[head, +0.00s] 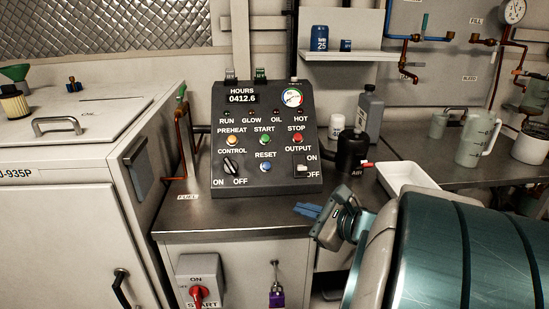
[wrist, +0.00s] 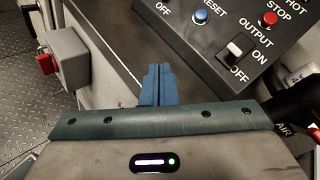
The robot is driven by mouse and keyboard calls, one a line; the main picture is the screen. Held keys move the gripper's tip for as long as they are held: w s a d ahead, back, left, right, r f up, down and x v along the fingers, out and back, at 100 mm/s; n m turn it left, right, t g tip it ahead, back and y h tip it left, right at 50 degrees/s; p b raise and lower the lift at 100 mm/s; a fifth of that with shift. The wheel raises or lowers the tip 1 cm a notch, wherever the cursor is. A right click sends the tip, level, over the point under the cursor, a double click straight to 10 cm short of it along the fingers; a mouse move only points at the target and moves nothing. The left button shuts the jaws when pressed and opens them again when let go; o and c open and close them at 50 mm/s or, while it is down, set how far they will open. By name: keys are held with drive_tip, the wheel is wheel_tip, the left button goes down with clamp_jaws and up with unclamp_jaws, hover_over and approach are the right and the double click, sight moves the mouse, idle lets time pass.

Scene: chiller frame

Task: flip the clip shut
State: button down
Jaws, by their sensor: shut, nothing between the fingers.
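I cannot make out for sure which part is the clip. A black canister (head: 351,152) with a red-tipped spout, near an "AIR" label, stands right of the control panel (head: 266,140). In the wrist view part of a black body (wrist: 297,107) shows at the right edge, by the same label. My gripper (head: 307,210) has its blue fingers together and empty, above the counter's front edge, below and right of the panel. The wrist view shows the closed fingers (wrist: 157,86) left of the panel's lower edge, touching nothing that I can see.
A white tray (head: 405,177) lies right of the canister, with a grey bottle (head: 369,112) behind. The counter (head: 225,210) before the panel is bare.

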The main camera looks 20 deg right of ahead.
drive_tip(key=d+f+m+t+h+b, duration=0.2)
drive_tip(key=d+m+t+h+b, duration=0.15)
drive_tip(key=d+m, duration=0.45)
drive_tip(key=m+t+h+b, duration=0.1)
drive_tip(key=m+t+h, duration=0.1)
drive_tip(key=m+h, duration=0.5)
approach(363, 165)
drive_tip(key=s+f+n, duration=0.1)
drive_tip(key=s+f, duration=0.1)
drive_tip(key=s, duration=0.2)
drive_tip(key=shift+w+d+h, duration=0.15)
drive_tip(key=shift+w+h, duration=0.05)
drive_tip(key=shift+h, duration=0.05)
drive_tip(key=shift+w+r, duration=0.1)
drive_tip(key=shift+r, duration=0.05)
drive_tip(key=shift+w+d+r+n+p, duration=0.15)
drive_tip(key=shift+w+n+p, duration=0.2)
drive_tip(key=shift+p, duration=0.6)
drive_tip(key=p+x, duration=0.1)
drive_tip(key=p, duration=0.3)
drive_tip(key=shift+w, duration=0.35)
drive_tip(key=x, duration=0.7)
drive_tip(key=shift+w+f+p, duration=0.2)
drive_tip(key=shift+w+p, duration=0.05)
drive_tip(key=shift+p, duration=0.1)
drive_tip(key=shift+r, duration=0.1)
